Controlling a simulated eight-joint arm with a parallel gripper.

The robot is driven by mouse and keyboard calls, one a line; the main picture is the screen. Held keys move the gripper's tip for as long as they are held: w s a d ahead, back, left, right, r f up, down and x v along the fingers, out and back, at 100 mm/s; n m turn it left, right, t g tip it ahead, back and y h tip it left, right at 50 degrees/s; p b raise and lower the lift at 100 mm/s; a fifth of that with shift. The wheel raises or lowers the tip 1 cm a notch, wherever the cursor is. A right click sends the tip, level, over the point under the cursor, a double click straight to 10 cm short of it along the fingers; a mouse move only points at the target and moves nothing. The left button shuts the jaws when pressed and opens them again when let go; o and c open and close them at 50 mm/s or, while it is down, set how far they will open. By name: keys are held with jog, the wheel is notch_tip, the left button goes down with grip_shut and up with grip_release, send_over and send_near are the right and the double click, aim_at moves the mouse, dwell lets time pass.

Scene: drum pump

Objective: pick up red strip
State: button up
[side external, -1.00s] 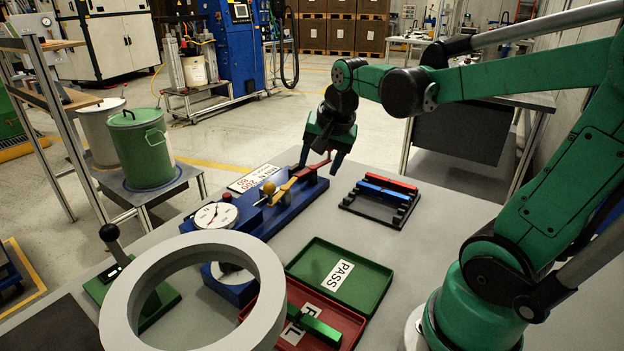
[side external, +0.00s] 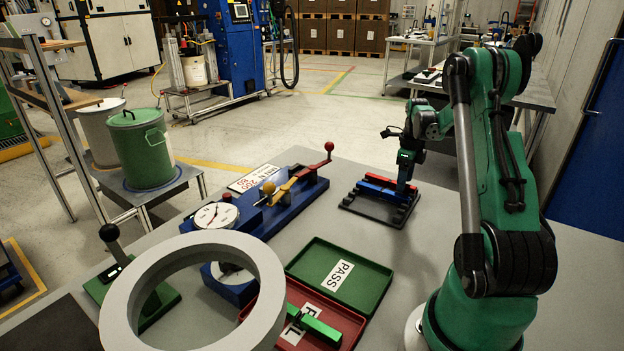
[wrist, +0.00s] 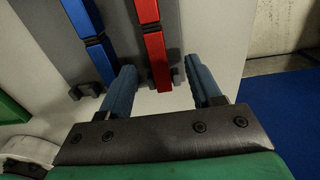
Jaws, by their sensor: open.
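The red strip (side external: 378,180) lies along the far side of a black rack (side external: 362,209), with the blue strip (side external: 376,189) beside it on the near side. My gripper (side external: 402,189) points down over the right end of the rack and hides the strips' right ends in the side view. In the wrist view my open gripper (wrist: 159,66) has one finger on each side of the red strip's near end (wrist: 154,45), with gaps to both fingers. The blue strip (wrist: 97,55) is left of the left finger. I cannot tell exactly how low the fingertips are.
A green PASS tray (side external: 372,282) and a red tray (side external: 283,343) holding a green strip (side external: 322,329) stand nearer. A blue fixture (side external: 287,212) with a red-knobbed lever (side external: 329,147) is left of the rack. A large grey ring (side external: 270,275) is in the foreground.

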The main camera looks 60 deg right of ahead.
jog(key=shift+f, duration=0.65)
grip_shut()
jog(key=shift+r, duration=0.15)
